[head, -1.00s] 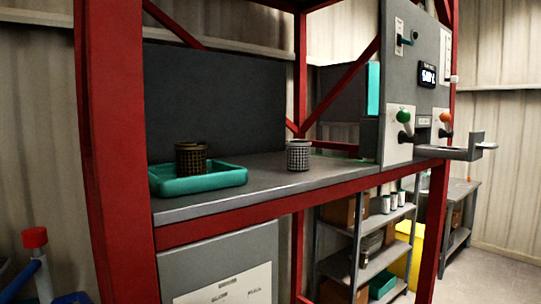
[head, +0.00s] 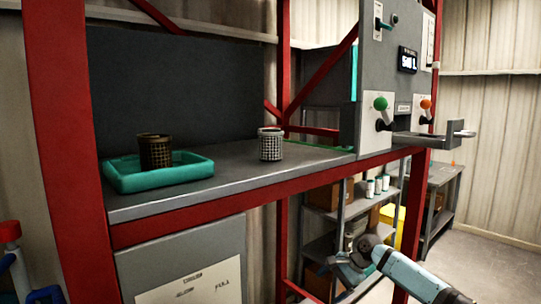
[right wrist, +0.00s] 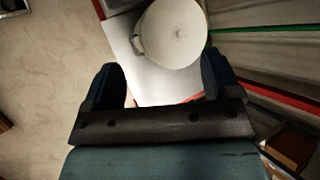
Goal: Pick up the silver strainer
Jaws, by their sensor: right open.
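The silver strainer (head: 270,146), a mesh cup, stands upright on the grey bench top (head: 228,170), right of the teal tray (head: 158,178). A dark brass-coloured strainer (head: 155,153) stands in that tray. My right gripper (head: 346,264) is low and to the right in the head view, below the bench's front edge and apart from the silver strainer. The right wrist view shows its jaws (right wrist: 158,86) open, with nothing between them. My left gripper is not in view.
A red frame post (head: 70,150) stands left of the bench, and a red beam (head: 235,208) runs along its front. A grey control panel (head: 392,75) with knobs and a projecting bracket is at the right.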

